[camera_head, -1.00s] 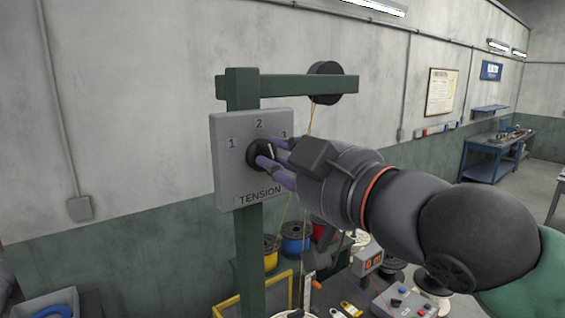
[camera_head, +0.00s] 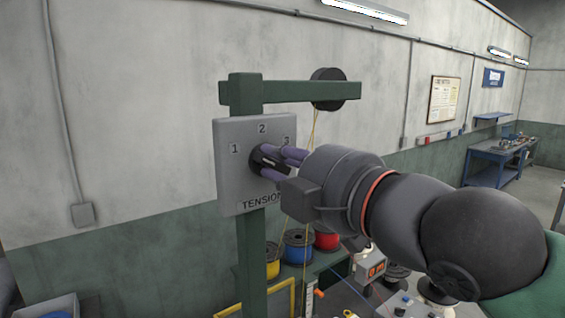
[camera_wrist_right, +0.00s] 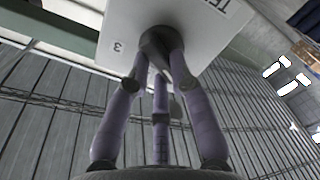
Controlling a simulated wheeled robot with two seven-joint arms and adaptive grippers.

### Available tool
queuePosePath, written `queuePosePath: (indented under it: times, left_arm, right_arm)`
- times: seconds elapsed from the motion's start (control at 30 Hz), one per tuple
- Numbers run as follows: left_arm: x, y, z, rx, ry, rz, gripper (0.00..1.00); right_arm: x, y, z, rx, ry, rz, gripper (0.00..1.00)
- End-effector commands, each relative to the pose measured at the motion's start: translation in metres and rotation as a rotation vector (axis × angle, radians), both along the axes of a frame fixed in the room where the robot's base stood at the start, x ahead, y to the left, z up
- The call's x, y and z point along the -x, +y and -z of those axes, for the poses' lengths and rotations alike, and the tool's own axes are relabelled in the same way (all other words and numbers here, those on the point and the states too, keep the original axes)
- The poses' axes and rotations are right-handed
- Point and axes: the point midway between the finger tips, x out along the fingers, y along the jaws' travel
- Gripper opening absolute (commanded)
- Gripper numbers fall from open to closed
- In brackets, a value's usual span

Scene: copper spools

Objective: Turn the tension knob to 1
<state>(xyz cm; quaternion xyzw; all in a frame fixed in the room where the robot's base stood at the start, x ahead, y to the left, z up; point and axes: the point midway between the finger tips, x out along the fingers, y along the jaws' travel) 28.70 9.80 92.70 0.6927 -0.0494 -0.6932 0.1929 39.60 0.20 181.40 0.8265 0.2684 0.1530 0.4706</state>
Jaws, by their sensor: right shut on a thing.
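The grey tension panel (camera_head: 228,182) is on a green post, with the numbers 1, 2 and 3 in an arc and TENSION below. Its round black knob (camera_head: 257,161) is at the middle, partly covered by my fingers; I cannot tell exactly which number it points to. My right gripper (camera_head: 272,163) comes from the right with its purple fingers shut around the knob. In the right wrist view, the fingers (camera_wrist_right: 160,60) close on the dark knob (camera_wrist_right: 157,40), with the 3 and part of the lettering beside it. My left gripper is not in view.
A green beam (camera_head: 290,92) with a black pulley (camera_head: 328,90) extends right above the panel. A yellow line runs down from the pulley. Blue (camera_head: 297,248) and red (camera_head: 326,238) spools stand below, behind my arm.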

Motion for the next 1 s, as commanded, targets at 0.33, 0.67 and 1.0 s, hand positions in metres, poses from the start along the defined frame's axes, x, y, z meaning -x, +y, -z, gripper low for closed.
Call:
queuePosePath:
  times: [0.33,0.67,1.0]
  left_arm:
    - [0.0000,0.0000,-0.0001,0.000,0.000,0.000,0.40]
    - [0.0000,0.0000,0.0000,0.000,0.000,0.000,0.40]
    - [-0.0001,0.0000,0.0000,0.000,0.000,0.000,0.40]
  right_arm:
    - [-0.0002,0.0006,0.0009,0.026,-0.016,0.000,0.00]
    - [-0.0001,0.0007,0.0010,0.025,-0.015,0.000,0.46]
    - [0.0014,-0.0008,0.0000,0.022,-0.016,0.000,0.46]
